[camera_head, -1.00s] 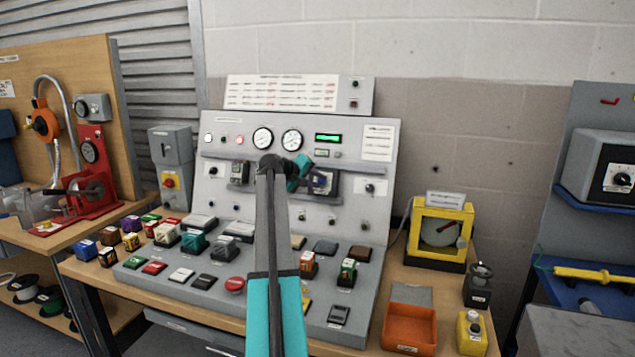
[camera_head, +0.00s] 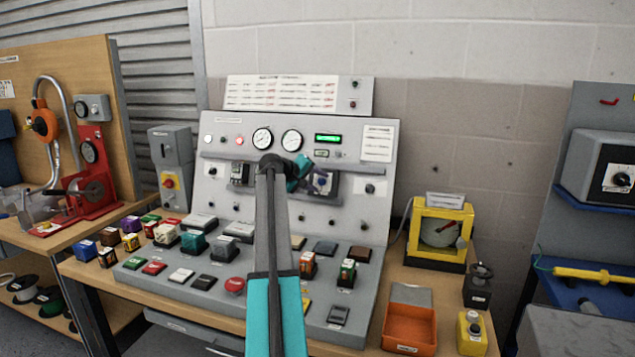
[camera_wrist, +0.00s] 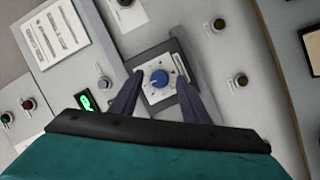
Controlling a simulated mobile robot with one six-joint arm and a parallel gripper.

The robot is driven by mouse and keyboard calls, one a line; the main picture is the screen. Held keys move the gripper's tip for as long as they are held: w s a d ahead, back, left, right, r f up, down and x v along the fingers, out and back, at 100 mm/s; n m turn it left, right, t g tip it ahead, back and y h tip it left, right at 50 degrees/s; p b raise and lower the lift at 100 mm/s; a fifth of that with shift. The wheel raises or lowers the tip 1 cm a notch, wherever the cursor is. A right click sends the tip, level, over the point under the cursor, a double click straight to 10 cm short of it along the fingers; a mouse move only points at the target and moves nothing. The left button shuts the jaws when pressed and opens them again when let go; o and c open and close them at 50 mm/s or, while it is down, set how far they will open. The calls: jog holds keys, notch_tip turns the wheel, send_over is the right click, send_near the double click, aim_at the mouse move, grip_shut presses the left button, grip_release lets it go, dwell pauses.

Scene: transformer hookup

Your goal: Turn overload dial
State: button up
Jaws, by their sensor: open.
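The overload dial (camera_wrist: 159,78) is a round blue knob with a white pointer mark, set on a pale scale plate of a dark unit (camera_head: 322,182) on the panel. In the wrist view my gripper (camera_wrist: 158,85) is open, with one dark finger on each side of the dial. The fingers appear apart from the knob; how far they stand from it in depth is hard to tell. In the head view my arm and gripper (camera_head: 302,172) reach up in front of the panel, and the gripper partly hides the unit's left side.
The grey panel (camera_head: 225,135) carries two gauges, a green display (camera_head: 328,138) and several small knobs. Several blocks and buttons cover the sloped desk below. An orange bin (camera_head: 409,326) and a yellow-framed box (camera_head: 440,234) stand at the right. Space in front of the upper panel is free.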

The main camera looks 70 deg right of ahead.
jog(key=v, duration=1.3)
jog(key=shift+a+b, duration=0.3)
jog(key=shift+b, duration=0.1)
jog(key=shift+w+r, duration=0.15)
